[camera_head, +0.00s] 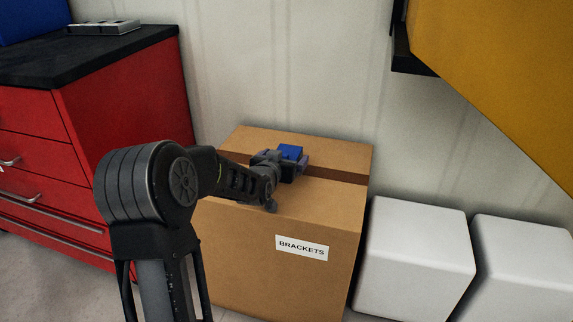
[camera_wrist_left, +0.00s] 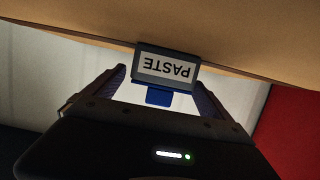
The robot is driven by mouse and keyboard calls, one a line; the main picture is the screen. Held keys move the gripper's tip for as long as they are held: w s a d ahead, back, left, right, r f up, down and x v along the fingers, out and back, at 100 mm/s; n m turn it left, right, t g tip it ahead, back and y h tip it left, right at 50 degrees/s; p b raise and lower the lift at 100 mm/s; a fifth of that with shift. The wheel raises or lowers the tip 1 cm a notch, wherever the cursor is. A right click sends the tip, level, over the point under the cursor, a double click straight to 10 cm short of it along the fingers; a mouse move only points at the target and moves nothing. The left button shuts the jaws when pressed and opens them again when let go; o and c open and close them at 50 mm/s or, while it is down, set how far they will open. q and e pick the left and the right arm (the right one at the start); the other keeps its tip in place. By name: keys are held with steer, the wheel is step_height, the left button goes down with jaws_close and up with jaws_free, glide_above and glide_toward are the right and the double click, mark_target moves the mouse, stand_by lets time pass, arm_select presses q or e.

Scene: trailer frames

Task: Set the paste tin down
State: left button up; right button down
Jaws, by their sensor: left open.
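The paste tin is a small block with a blue top, seen in the head view (camera_head: 291,151) on the cardboard box (camera_head: 340,205). In the left wrist view the tin (camera_wrist_left: 165,68) appears upside down, with a dark-edged white PASTE label and a blue part. It appears to rest on the box's brown top. My left gripper (camera_head: 284,162) is open, with a finger on each side of the tin; in the left wrist view (camera_wrist_left: 164,88) small gaps show beside it. The gripper hides the tin's lower part in the head view. My right gripper is not in view.
A red drawer cabinet (camera_head: 125,120) with a black top stands at the left. Two white blocks (camera_head: 415,255) stand right of the box. A yellow body (camera_head: 500,70) overhangs the upper right. The pale wall (camera_head: 290,60) is behind. The box top's right end is clear.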

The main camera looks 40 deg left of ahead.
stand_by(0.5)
arm_select(q)
steer(key=shift+r, duration=0.1)
steer(key=c, duration=2)
step_height(320, 180, up, 10)
steer(key=p, duration=0.4)
steer(key=shift+c, duration=0.2)
